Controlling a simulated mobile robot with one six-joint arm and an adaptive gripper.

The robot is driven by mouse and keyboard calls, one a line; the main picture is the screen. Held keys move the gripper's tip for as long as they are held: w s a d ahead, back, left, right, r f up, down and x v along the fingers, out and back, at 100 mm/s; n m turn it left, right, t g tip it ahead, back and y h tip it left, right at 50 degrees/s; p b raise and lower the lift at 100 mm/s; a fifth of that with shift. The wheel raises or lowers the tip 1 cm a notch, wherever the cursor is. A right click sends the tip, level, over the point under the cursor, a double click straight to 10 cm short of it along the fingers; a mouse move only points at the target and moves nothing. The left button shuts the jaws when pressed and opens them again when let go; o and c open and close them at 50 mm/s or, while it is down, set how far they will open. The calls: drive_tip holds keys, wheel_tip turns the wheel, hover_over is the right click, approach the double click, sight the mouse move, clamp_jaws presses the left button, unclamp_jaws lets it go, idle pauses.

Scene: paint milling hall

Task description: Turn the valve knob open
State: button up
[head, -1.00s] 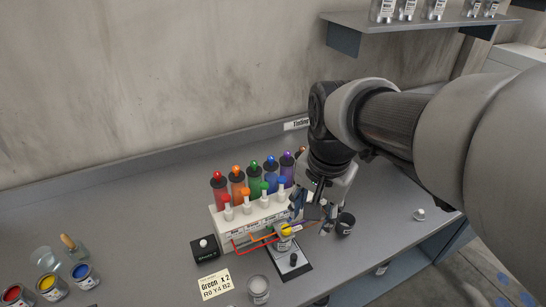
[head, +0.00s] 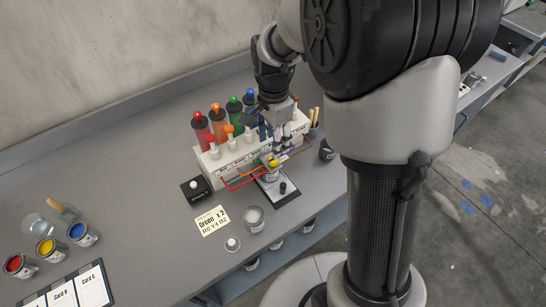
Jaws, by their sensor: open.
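A white dispenser rack (head: 217,173) stands on the bench with a row of coloured bottles, including a red one (head: 202,130), an orange one (head: 219,122) and a green one (head: 235,110). Short white valves with coloured knobs stand along its front; the orange knob (head: 229,129) is clear to see. My gripper (head: 277,138) is open, pointing down over the rack's right end. It hides the valves there, and I cannot tell whether it touches a knob. Coloured tubes run from the rack's front towards a yellow-topped piece (head: 273,161) above a black-edged stand (head: 281,198).
A black box with a white knob (head: 196,188), a "Green x 2" card (head: 212,221) and a cup (head: 254,219) lie in front. Red (head: 20,265), yellow (head: 50,250) and blue paint cans (head: 83,234) stand left. A dark cup (head: 327,150) is right of the rack.

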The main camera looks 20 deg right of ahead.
sight(273, 161)
wheel_tip(273, 161, down, 8)
drive_tip(key=shift+r+b, duration=0.15)
drive_tip(key=shift+b, duration=0.8)
drive_tip(key=shift+c, duration=0.3)
clamp_jaws()
